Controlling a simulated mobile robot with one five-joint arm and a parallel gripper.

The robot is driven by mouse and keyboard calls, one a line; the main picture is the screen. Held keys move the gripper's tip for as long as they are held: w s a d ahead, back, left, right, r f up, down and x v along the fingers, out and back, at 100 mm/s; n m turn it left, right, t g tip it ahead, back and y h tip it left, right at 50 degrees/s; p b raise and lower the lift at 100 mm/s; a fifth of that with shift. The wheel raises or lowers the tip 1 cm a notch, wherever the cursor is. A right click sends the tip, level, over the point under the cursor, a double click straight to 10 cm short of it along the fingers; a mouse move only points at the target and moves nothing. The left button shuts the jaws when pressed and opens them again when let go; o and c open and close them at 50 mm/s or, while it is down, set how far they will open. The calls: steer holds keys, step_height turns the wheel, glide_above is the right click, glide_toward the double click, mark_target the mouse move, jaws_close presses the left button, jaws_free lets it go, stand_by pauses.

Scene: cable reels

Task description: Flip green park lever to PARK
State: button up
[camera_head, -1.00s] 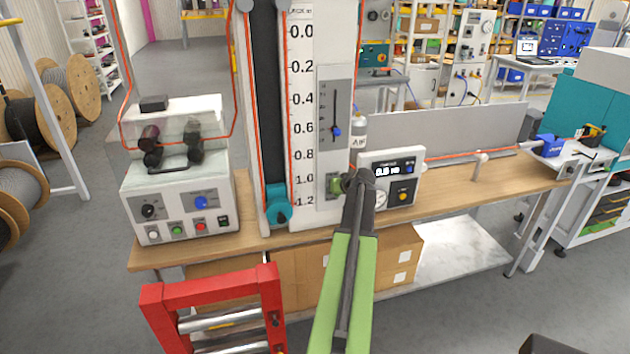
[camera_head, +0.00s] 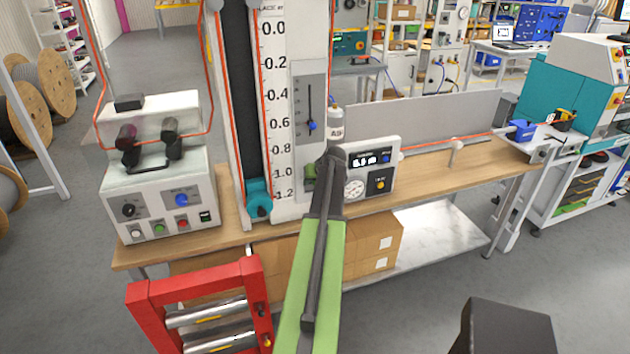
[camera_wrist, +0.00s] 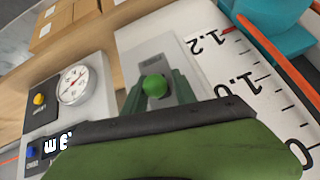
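The green park lever (camera_head: 310,172) is on the lower part of the tall scale panel, left of the gauge box. In the wrist view its round green knob (camera_wrist: 155,86) shows between two dark green upright pieces on a grey plate. I cannot tell whether those pieces belong to the lever's mount. My gripper (camera_head: 333,158) is in front of the panel, just right of the lever, and overlaps its right side in the head view. Contact with the knob cannot be made out. The fingertips are not clear, so open or shut cannot be told.
The gauge box (camera_head: 370,168) stands close to the right of my gripper. A slider with a blue knob (camera_head: 312,125) is above the lever. A teal clamp (camera_head: 258,198) is to the left. A white control box (camera_head: 165,195) stands at the bench's left end, with a red frame (camera_head: 200,310) below.

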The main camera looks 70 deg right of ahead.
steer(key=shift+o, duration=0.6)
steer(key=shift+s, duration=0.1)
steer(key=p+v, duration=1.3)
steer(key=v, duration=0.4)
steer(key=shift+s, duration=0.15)
steer(key=shift+a+r, duration=0.1)
steer(key=shift+a, duration=0.05)
